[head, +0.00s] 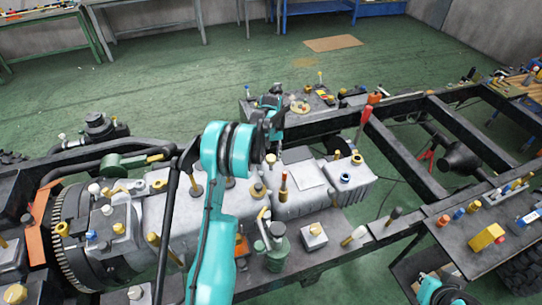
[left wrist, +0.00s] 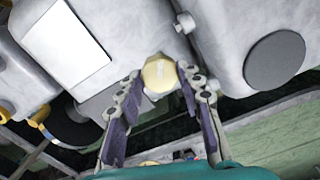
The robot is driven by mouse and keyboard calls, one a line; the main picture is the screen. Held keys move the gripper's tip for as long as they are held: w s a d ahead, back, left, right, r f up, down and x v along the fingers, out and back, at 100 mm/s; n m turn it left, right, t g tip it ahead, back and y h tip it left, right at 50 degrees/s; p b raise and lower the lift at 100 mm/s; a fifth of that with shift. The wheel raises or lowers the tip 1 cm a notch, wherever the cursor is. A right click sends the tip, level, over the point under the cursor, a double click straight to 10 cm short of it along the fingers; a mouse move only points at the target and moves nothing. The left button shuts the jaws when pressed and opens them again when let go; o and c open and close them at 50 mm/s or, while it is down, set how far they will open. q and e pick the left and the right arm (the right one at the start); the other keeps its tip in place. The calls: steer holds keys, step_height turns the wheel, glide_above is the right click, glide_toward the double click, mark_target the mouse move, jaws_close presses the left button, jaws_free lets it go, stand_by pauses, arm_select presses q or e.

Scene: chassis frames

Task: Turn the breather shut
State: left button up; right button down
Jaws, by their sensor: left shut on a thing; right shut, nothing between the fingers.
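The breather appears to be the yellow faceted cap (left wrist: 160,74) with a pale mark on its face, set against the grey casting in the left wrist view. My left gripper (left wrist: 161,82) is shut on it, with a dark jointed finger at each side. In the head view, my left arm reaches over the engine and my left gripper (head: 270,148) is at the far side of the engine, partly hidden by its own arm. A yellow cap (head: 271,158) shows just below it there. A teal part of my right arm shows at the bottom right; its gripper is not visible.
The grey engine (head: 330,178) has several coloured caps and knobs close together. A pale plate (left wrist: 62,42) lies on the casting. A red-handled post (head: 366,115) stands near the black chassis frame (head: 400,165). Open green floor lies beyond the frame.

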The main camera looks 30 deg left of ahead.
mark_target(271, 157)
arm_select(q)
steer(key=m, duration=0.5)
steer(key=shift+m, duration=0.3)
steer(key=m, duration=0.5)
steer(key=shift+m+b, duration=0.3)
steer(key=o, duration=1.2)
steer(key=shift+c, duration=0.2)
steer(key=shift+r, duration=0.1)
step_height(271, 157, up, 12)
steer(key=shift+d, duration=0.1)
